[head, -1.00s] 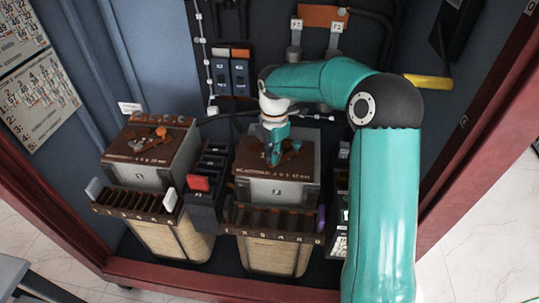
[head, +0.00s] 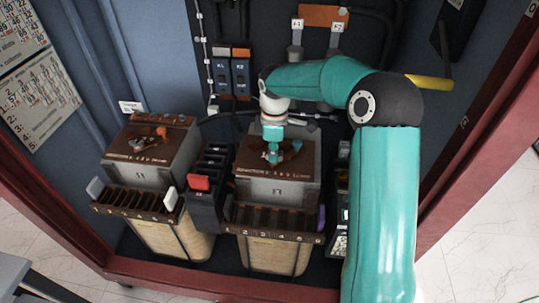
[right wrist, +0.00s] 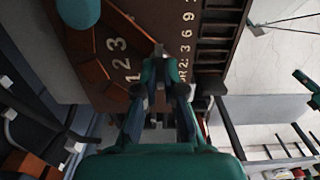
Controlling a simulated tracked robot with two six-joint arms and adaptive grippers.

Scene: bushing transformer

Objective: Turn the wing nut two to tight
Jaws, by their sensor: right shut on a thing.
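Two brown-topped transformers stand side by side in the cabinet, the left one (head: 140,176) and the right one (head: 290,190). My right gripper (head: 272,157) reaches down onto the top of the right transformer. In the right wrist view its fingers (right wrist: 164,78) are closed together at a small part by the white numerals 1, 2, 3. That part, apparently the wing nut, is mostly hidden by the fingers. A similar fitting with an orange end (head: 161,131) sits on the left transformer. My left gripper is in neither view.
A black switch block with a red part (head: 199,183) stands between the transformers. Slotted terminal strips (head: 262,222) run along their fronts. Breakers (head: 240,75) and cables are on the back wall. The dark red cabinet frame (head: 215,288) borders the front.

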